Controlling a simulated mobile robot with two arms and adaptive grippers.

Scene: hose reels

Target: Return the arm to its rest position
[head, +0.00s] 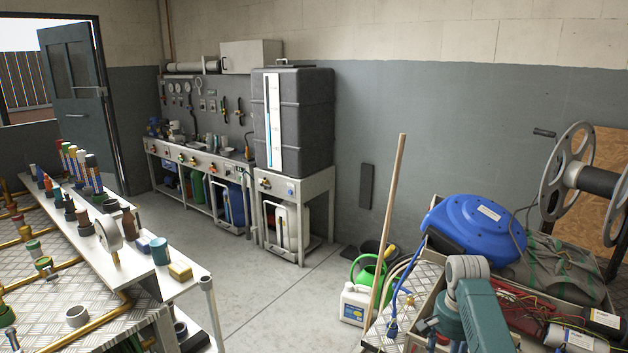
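Neither of my grippers shows in the head view. A teal and grey jointed shape (482,318) rises from the bottom edge at the lower right, in front of a cluttered cart. I cannot tell whether it is a link of my arm or a thing on the cart. No gripper fingers are visible on it. A blue hose reel (470,226) lies on the cart behind this shape. A large grey metal reel (566,160) with a dark core stands at the far right.
A bench (185,280) with bottles, pipes and fittings fills the left. A dark tank (308,125) stands on a metal stand by the wall. A wooden pole (388,225), a white jug (354,304) and a green can stand by the cart. The middle floor (270,300) is clear.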

